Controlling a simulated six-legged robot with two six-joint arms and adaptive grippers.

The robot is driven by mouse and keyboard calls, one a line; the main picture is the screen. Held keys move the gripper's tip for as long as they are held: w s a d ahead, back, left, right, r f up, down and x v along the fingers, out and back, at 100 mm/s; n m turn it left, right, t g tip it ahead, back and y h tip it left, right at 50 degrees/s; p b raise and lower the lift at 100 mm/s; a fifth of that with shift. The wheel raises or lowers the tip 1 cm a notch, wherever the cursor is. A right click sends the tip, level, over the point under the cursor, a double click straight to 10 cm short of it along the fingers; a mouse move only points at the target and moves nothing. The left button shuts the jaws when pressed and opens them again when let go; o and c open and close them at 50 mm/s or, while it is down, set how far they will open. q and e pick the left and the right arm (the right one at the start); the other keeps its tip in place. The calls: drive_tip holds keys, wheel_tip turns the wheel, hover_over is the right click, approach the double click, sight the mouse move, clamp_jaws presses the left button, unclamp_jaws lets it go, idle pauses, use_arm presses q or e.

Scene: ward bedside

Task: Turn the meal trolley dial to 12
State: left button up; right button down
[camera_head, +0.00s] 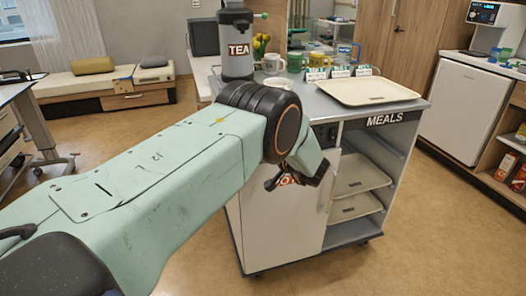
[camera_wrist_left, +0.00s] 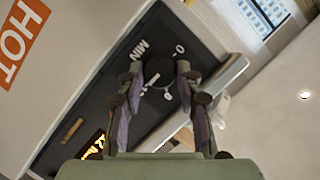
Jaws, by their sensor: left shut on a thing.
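The meal trolley (camera_head: 283,225) stands in front of me, with a white door and a "MEALS" label. Its dark control panel (camera_head: 326,132) is on the upper front, partly hidden by my left arm. In the left wrist view the panel (camera_wrist_left: 115,95) appears tilted, with "MIN", "0" and other white marks around a round black dial (camera_wrist_left: 158,76). My left gripper (camera_wrist_left: 160,72) has its fingers on either side of the dial and is shut on it. It also shows in the head view (camera_head: 300,182). The dial's pointer is too unclear to read. My right gripper is not in view.
A lit orange display (camera_wrist_left: 94,146) and a small brown part are on the panel. A cream tray (camera_head: 366,91), mugs and a TEA urn (camera_head: 237,45) stand on the trolley top. Open shelves with trays are at right. The floor around the trolley is clear.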

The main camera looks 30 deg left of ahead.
use_arm(q)
drive_tip(key=o, duration=1.1)
drive_tip(key=shift+o, duration=0.2)
drive_tip(key=v, duration=1.2)
drive_tip(key=shift+r, duration=0.15)
